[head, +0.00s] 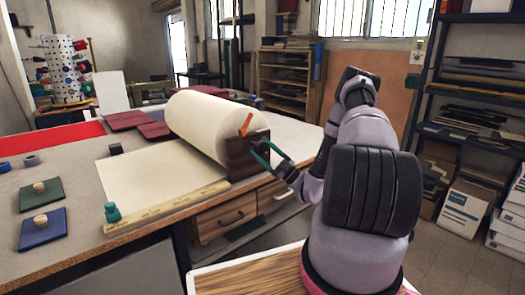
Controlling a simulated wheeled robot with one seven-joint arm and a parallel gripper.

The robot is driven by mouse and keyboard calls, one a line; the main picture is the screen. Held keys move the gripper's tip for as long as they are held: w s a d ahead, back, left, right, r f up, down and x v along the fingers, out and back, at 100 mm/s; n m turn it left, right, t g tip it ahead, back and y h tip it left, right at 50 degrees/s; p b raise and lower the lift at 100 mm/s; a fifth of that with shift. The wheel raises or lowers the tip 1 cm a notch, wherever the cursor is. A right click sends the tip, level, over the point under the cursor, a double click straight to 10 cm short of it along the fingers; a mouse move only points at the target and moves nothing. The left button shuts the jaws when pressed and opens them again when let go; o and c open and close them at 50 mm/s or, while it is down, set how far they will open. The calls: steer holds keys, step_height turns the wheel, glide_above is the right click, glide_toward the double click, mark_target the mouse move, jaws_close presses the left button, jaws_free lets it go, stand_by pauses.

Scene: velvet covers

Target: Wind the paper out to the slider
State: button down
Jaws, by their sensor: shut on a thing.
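The large cream paper roll (205,118) lies in a stand with a dark wooden end block (242,158). A flat cream sheet (150,174) runs left from the roll over the table. The green slider (112,212) stands at the left end of the wooden ruler (165,207) along the sheet's front edge. The sheet's left edge lies close to the slider; the exact alignment is hard to tell. My gripper (264,152), with teal fingers, is at the end block, shut on what seems the crank handle, mostly hidden. An orange piece (246,124) shows above the block.
Left on the table are a green board (41,194), a blue board (42,229), tape rolls and red cloth (60,138). A small dark block (115,149) sits by the sheet's back left corner. Drawers (224,216) are below the tabletop. Shelves with boxes stand at right.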

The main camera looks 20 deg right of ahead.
steer(key=shift+c, duration=0.2)
jaws_free()
steer(key=v, duration=1.1)
